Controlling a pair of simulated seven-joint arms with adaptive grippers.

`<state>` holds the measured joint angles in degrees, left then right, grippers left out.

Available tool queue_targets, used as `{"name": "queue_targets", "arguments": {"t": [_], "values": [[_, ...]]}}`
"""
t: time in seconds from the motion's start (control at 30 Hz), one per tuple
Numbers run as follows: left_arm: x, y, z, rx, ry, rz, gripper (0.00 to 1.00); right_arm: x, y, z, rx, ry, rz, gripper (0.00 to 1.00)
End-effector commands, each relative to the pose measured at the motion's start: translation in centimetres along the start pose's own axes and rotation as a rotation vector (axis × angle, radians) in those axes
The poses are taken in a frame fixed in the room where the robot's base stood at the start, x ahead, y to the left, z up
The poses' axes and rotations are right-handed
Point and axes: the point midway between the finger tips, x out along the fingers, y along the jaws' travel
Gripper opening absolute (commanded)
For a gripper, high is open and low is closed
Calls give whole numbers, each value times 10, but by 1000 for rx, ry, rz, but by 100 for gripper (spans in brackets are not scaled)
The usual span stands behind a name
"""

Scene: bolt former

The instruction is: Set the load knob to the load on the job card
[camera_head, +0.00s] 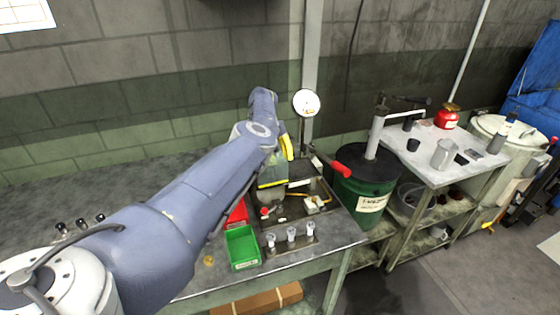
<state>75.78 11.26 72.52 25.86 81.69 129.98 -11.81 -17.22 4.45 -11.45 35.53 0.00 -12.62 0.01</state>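My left arm reaches across the middle to the press, and my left gripper (271,196) is small and partly hidden by the arm's end; I cannot see whether it is open or shut. The press bench has a round white dial gauge (306,103) on a post and a lever with a red handle (340,168). A row of three small pale-topped fittings (291,235) stands at the front edge of the press bed. I cannot tell which part is the load knob. A white sheet (25,14) hangs on the wall at top left; its print is unreadable. My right gripper is out of view.
A green bin (243,247) and a partly hidden red bin (237,213) sit left of the press bed. A green drum (365,190) stands right of the bench. A side table (425,160) holds cups and a red can (447,116).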

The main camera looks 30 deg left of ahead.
Motion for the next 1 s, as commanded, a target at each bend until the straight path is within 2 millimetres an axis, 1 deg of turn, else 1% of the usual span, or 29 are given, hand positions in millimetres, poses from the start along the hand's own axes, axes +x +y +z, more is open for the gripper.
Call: {"name": "queue_targets", "arguments": {"t": [0.03,0.3,0.33,0.67,1.0], "values": [[0,0,0,0,0,0,34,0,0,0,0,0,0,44],[0,0,0,0,0,0,2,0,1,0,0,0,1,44],[0,0,0,0,0,0,0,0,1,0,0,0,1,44],[0,0,-1,-7,1,-3,0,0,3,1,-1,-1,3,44],[1,-1,-1,-165,-5,-69,0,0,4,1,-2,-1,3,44]]}}
